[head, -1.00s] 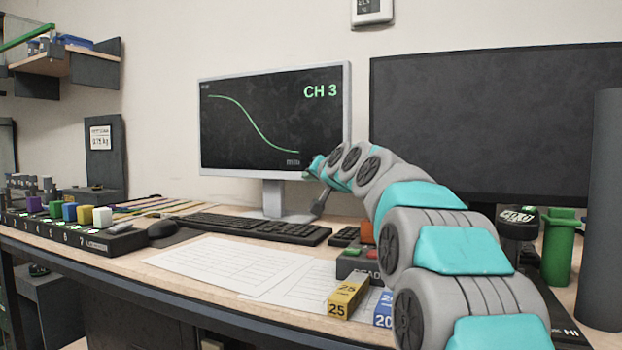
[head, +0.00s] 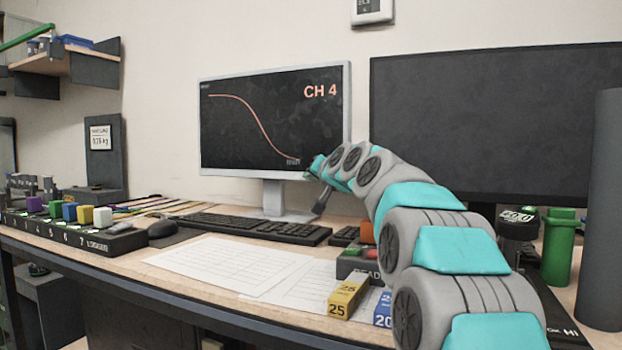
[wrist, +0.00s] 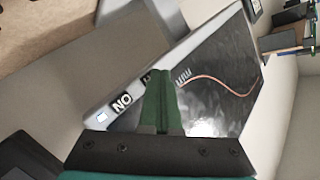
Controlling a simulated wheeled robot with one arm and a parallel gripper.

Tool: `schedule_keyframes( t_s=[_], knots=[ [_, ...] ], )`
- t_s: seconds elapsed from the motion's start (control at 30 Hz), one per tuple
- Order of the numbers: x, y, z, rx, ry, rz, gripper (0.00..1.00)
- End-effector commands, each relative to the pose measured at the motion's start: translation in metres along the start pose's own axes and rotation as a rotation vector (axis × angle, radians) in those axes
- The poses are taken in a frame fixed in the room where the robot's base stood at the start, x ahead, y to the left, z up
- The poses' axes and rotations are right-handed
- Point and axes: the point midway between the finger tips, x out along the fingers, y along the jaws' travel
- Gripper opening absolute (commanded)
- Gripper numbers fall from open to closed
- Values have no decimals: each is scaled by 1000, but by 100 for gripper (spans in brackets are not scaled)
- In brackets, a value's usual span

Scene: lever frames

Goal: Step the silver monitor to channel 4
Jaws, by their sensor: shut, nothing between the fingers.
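The silver monitor (head: 275,120) stands at the back of the desk in the head view. Its dark screen reads "CH 4" in orange-red, with a falling curve of the same colour. In the wrist view the monitor's lower bezel (wrist: 120,103) runs at a slant, with a label reading "NO" and a small pale square near the corner. My gripper (wrist: 160,75) is shut and empty. Its green fingertips overlap the bezel beside the lettering and hide part of it; I cannot tell whether they touch.
A larger dark monitor (head: 490,125) stands right, behind my arm. A keyboard (head: 250,228), papers (head: 230,265), a yellow block (head: 347,296) and a button box (head: 357,260) lie on the desk. A green cylinder (head: 558,250) stands at the right.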

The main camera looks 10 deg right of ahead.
Motion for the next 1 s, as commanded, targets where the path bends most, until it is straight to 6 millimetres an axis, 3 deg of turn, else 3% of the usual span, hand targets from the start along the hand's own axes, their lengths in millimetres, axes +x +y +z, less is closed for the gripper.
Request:
schedule_keyframes(
  t_s=[0.73,1.0],
  knots=[
    [-12,-8,9,0,-1,0,0],
    [-28,-21,19,-2,1,-2,0]
  ],
)
